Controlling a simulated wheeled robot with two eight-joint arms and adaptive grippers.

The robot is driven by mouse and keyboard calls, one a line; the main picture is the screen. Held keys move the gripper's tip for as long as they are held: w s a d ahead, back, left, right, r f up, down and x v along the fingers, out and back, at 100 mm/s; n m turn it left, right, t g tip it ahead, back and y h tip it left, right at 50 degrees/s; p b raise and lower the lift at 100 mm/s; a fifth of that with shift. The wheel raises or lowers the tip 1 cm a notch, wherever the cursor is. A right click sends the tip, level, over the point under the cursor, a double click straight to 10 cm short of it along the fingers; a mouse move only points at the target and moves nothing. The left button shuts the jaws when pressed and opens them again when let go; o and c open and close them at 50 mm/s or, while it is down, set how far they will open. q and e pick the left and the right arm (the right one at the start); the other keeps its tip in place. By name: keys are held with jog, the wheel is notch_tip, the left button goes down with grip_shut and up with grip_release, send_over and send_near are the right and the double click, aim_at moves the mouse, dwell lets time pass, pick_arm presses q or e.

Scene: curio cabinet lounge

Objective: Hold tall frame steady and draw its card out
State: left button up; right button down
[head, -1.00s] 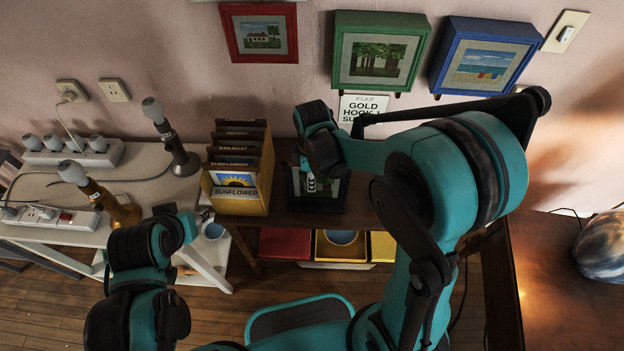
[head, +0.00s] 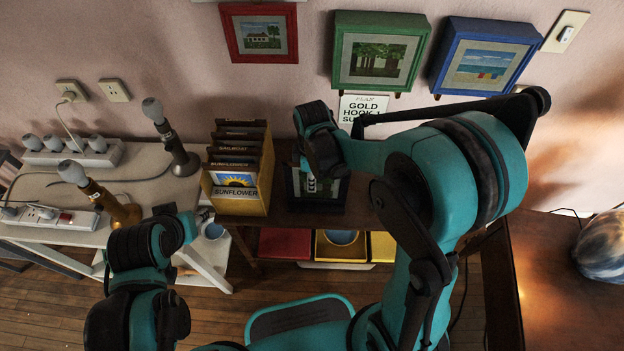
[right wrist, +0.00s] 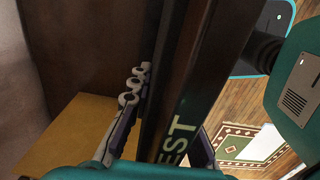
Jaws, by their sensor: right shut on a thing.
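A tall dark frame (head: 318,202) with a green picture stands upright on the dark wooden shelf, right of the card box. My right gripper (head: 322,172) is over its upper part and hides its top. In the right wrist view, my right gripper (right wrist: 165,135) is shut on a dark upright board with the pale letters "EST" (right wrist: 180,142). I cannot tell there whether this board is the frame or its card. My left gripper (head: 200,217) is low at the left, beside the card box and apart from the frame. Its fingers are too dark and small to read.
A wooden box (head: 240,207) of labelled cards, "SUNFLOWER" in front, stands left of the frame. Red, green and blue framed pictures (head: 377,55) hang on the wall above. Lamps and power strips (head: 65,217) crowd the white table at left. Coloured bins (head: 285,242) are below the shelf.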

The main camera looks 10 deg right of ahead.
jog(key=shift+s+f, duration=0.15)
jog(key=c, duration=1.3)
grip_release()
jog(key=shift+c, duration=0.2)
